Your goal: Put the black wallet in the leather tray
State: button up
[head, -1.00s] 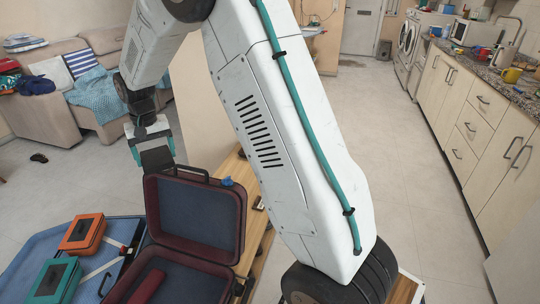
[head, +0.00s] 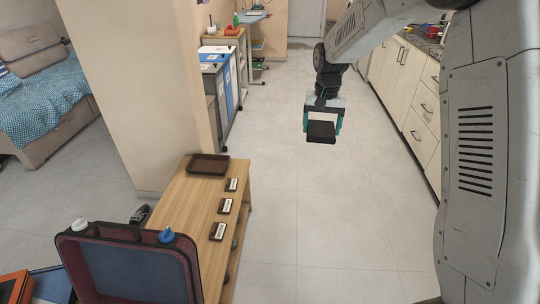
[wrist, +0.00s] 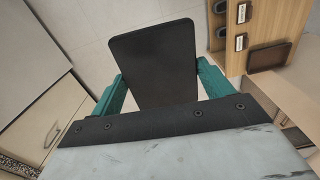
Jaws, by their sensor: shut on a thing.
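My gripper (head: 321,124) is shut on the black wallet (head: 321,132). It holds the wallet in the air over bare floor, to the right of the wooden bench. In the wrist view the wallet (wrist: 156,62) is a flat dark rectangle between the teal fingers (wrist: 160,88). The brown leather tray (head: 209,164) lies on the far end of the bench and looks empty. It also shows in the wrist view (wrist: 269,56) at the upper right, apart from the wallet.
The wooden bench (head: 186,212) carries several small labelled plaques (head: 225,206) along its right side. An open dark red suitcase (head: 135,268) stands at the near left. A wall corner (head: 150,90) rises behind the bench. Kitchen cabinets (head: 413,90) line the right. The floor between is clear.

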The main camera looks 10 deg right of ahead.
aim_at(209, 165)
jog(key=z, duration=0.65)
jog(key=i, duration=2.8)
jog(key=u, duration=1.65)
